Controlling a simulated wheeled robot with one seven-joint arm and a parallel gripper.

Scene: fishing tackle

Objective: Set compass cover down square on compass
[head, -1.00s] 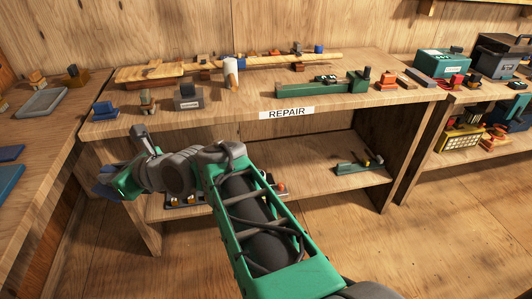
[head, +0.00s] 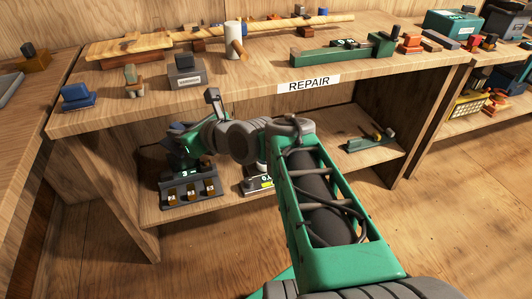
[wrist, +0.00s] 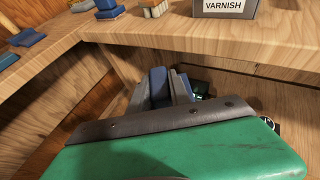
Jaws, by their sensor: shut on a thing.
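My gripper (head: 182,130) is in front of the repair bench's left half, below its top edge. In the wrist view, its jaws are mostly behind my green wrist housing. A dark blue piece (wrist: 158,82) shows between grey parts there, and I take it to be the compass cover held in the shut jaws. Most of it is hidden. I cannot pick out the compass with certainty in either view.
The repair bench top (head: 240,82) carries a blue block (head: 77,96), a grey varnish block (head: 185,74), a white cylinder (head: 233,38) and a green tool (head: 345,50). A rack with orange-brown pieces (head: 190,192) stands on the lower shelf. Floor at the right front is clear.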

